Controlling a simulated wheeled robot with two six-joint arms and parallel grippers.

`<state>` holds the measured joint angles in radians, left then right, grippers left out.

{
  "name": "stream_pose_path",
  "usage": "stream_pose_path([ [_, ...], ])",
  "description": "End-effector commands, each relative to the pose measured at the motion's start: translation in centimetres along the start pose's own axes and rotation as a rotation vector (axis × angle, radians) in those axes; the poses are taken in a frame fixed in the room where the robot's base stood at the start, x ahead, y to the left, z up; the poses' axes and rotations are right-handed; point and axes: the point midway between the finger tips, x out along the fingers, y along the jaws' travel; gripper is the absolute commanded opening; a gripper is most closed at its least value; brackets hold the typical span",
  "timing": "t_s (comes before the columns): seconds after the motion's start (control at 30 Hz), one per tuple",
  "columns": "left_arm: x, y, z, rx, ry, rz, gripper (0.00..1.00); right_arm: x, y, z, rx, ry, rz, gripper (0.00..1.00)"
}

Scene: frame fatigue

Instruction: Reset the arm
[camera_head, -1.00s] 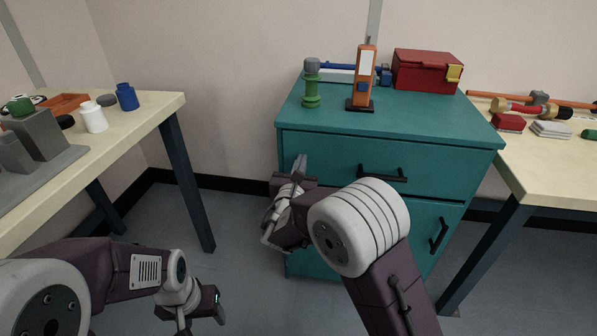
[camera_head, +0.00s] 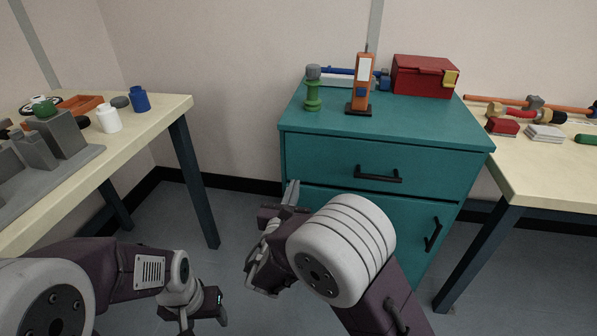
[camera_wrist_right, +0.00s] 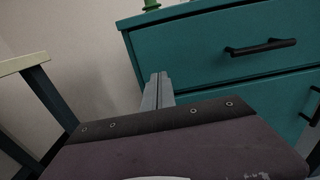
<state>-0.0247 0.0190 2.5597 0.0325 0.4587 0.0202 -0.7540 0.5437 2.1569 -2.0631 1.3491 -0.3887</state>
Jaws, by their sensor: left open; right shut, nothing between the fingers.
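My right gripper (camera_head: 291,193) is in front of the left edge of the teal cabinet (camera_head: 385,145), with its arm coming in from the lower right. In the right wrist view its fingers (camera_wrist_right: 158,88) are pressed together with nothing between them, and they point toward the cabinet's left side and the wall. My left gripper (camera_head: 205,322) is low at the lower left, in front of the floor. It is open and empty, and its fingertips are partly cut off by the bottom edge of the picture.
A cream table (camera_head: 150,118) at left holds grey blocks, a white bottle (camera_head: 108,119) and a blue bottle (camera_head: 140,98). The cabinet top holds a green item (camera_head: 312,96), an orange device (camera_head: 362,84) and a red toolbox (camera_head: 424,76). Another table (camera_head: 540,180) stands at right.

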Motion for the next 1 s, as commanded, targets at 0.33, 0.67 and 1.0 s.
stream_pose_path([
  [0.33,-0.8,0.0,-0.1,0.000,0.000,0.000,0.60,-2.5,0.0,-0.1,0.000,0.001,-0.001,0.00],
  [0.67,-1.1,0.0,-0.1,0.000,0.000,0.000,0.60,1.6,-8.0,3.2,0.061,-0.034,-0.193,0.00],
  [1.0,-1.6,0.0,-0.1,0.000,0.000,0.000,0.60,-8.8,-34.0,-4.2,0.627,0.281,-1.164,0.00],
])
